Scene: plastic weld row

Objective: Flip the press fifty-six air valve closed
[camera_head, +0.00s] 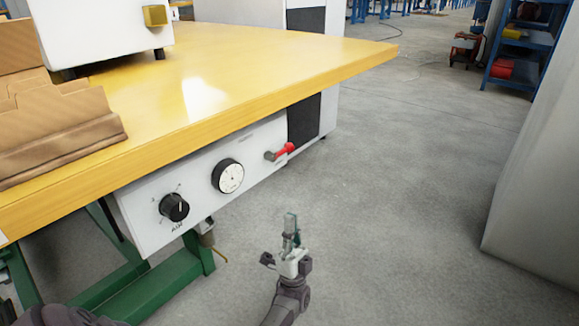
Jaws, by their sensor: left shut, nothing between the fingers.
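The air valve (284,150) has a red lever on a grey stub and sits at the right end of a white control panel (150,225) under the yellow table's front edge. Its red lever points right and slightly up in the picture. My left gripper (290,218) is shut and empty, pointing up in the picture. It appears below the valve and apart from it, over the grey floor. My right gripper is not in view. The panel labels are too small to read clearly.
The panel also carries a black knob (174,207) and a round white gauge (228,176). The yellow tabletop (270,75) overhangs it, with brown stepped blocks (60,125) on top. Green legs (150,290) stand below. Open floor lies right, up to a pale cabinet (535,190).

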